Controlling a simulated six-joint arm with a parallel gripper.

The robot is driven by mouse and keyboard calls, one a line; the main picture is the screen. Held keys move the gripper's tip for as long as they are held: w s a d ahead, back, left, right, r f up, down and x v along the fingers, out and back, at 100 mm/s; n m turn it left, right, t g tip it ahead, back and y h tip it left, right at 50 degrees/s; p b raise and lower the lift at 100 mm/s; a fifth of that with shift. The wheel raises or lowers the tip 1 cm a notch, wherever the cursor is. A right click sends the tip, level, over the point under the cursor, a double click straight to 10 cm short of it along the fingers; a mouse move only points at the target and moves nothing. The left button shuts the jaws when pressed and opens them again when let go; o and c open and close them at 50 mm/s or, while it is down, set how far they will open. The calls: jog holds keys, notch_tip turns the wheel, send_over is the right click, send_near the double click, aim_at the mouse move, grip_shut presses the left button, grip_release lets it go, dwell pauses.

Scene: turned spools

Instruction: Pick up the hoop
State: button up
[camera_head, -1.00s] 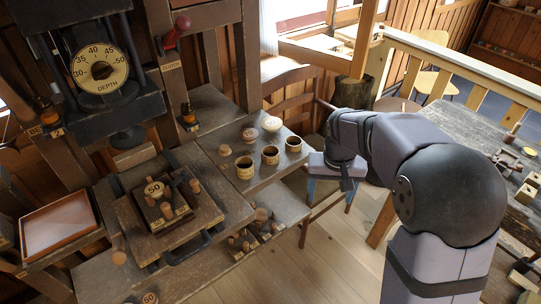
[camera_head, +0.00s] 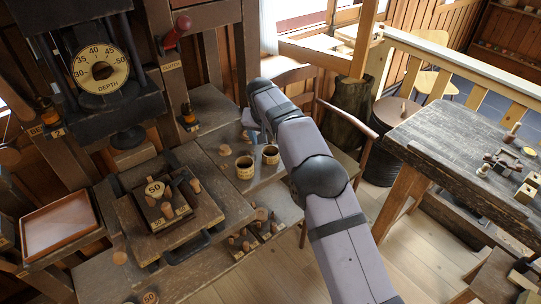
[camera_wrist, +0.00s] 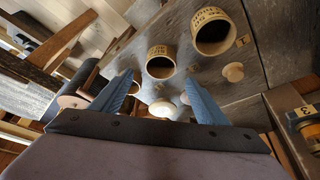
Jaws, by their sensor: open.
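Hollow, hoop-like wooden rings with dark openings and printed sides stand on the grey bench; I cannot tell which is meant by the hoop. In the head view one ring (camera_head: 244,168) and another ring (camera_head: 270,155) show in front of my arm; a third is hidden behind it. In the wrist view a ring (camera_wrist: 160,64) lies just beyond and between the fingertips, and another ring (camera_wrist: 212,35) is to its upper right. My gripper (camera_wrist: 158,76) has its blue fingers apart, with no ring held. In the head view my gripper is mostly hidden by the arm.
Pale mushroom-shaped knobs (camera_wrist: 232,71) stand by the rings; one knob (camera_head: 225,150) shows in the head view. A dark tray block marked 50 (camera_head: 155,188) and a depth gauge (camera_head: 101,69) are to the left. A dark worktable (camera_head: 440,125) is at right.

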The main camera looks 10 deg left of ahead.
aim_at(271, 151)
jog(key=shift+s+p+x, duration=0.2)
jog(key=shift+p+x, duration=1.9)
jog(key=shift+x, duration=1.55)
jog(key=shift+s+f, duration=0.1)
jog(key=shift+c, duration=0.3)
jog(key=c, duration=1)
